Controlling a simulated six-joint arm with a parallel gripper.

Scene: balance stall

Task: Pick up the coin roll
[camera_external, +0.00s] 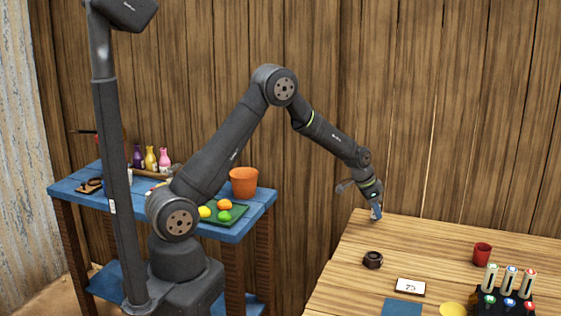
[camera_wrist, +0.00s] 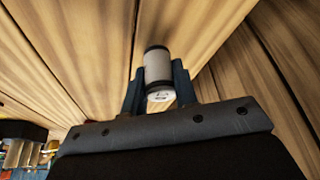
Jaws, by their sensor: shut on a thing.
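The coin roll (camera_wrist: 157,68) is a pale cylinder with a dark band at its far end and small markings on its near end. In the wrist view it sits between the two fingers of my gripper (camera_wrist: 158,85), which is shut on it. In the external view my gripper (camera_external: 376,211) points down at the back left edge of the wooden table (camera_external: 440,258). The coin roll is hard to make out there, and I cannot tell whether it touches the table.
On the table are a dark ring-shaped object (camera_external: 373,260), a card marked 75 (camera_external: 411,287), a blue mat (camera_external: 402,308), a yellow dish (camera_external: 453,309), a red cup (camera_external: 482,253) and a black rack (camera_external: 500,300) with several bottles. A blue side table (camera_external: 250,214) stands left.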

